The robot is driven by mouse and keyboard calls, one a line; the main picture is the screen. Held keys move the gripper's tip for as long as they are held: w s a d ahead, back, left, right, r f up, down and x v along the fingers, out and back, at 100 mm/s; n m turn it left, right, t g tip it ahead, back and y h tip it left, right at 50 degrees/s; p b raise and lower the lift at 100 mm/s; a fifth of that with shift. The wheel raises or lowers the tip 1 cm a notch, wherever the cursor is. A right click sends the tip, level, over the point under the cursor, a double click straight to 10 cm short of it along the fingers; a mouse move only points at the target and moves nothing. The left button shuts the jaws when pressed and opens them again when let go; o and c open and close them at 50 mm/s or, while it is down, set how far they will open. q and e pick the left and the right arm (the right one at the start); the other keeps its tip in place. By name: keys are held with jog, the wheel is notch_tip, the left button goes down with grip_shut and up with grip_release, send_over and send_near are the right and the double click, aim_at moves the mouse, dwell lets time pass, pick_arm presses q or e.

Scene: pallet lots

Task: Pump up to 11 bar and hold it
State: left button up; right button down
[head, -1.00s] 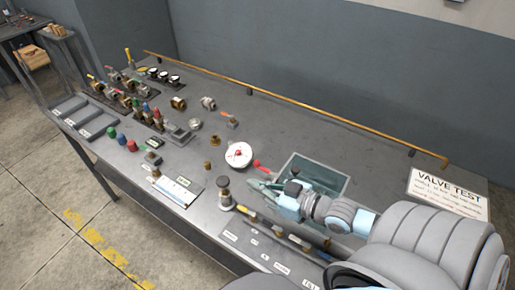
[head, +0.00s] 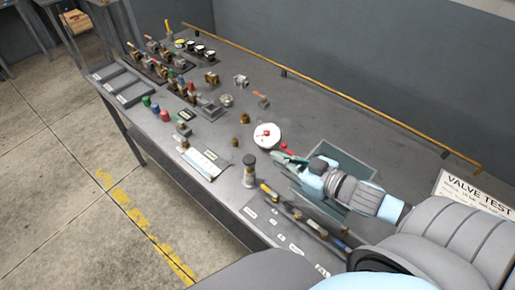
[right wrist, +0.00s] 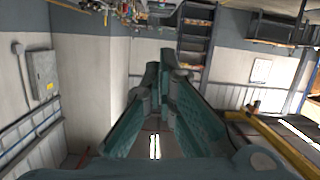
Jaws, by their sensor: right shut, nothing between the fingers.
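A round white gauge (head: 267,136) with red at its middle lies on the bench; its reading is too small to tell. A short red handle (head: 284,146) shows at its right. My right gripper (head: 282,158) is shut and empty, with its green fingers just in front of the red handle; I cannot tell whether they touch. The fingers also fill the middle of the right wrist view (right wrist: 160,68). A dark-topped brass and steel cylinder (head: 249,170) stands upright left of the gripper. Which part is the pump I cannot tell. My left gripper is out of view.
A clear-walled tank (head: 362,158) lies under my right forearm. Several valves and fittings (head: 178,85) crowd the far left. Tools (head: 300,213) lie along the front edge. A VALVE TEST sign (head: 470,190) stands at right. The back middle of the bench (head: 320,115) is clear.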

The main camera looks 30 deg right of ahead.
jog(key=shift+d+f+m, duration=0.1)
jog(key=shift+m, duration=0.4)
jog(key=shift+w, duration=0.1)
jog(key=b, duration=0.7)
send_over(254, 163)
notch_tip(254, 163, down, 3)
jog(key=shift+r, duration=0.1)
notch_tip(254, 163, down, 3)
jog(key=shift+f+b, duration=0.2)
jog(key=shift+b, duration=0.4)
jog(key=shift+d+f, duration=0.15)
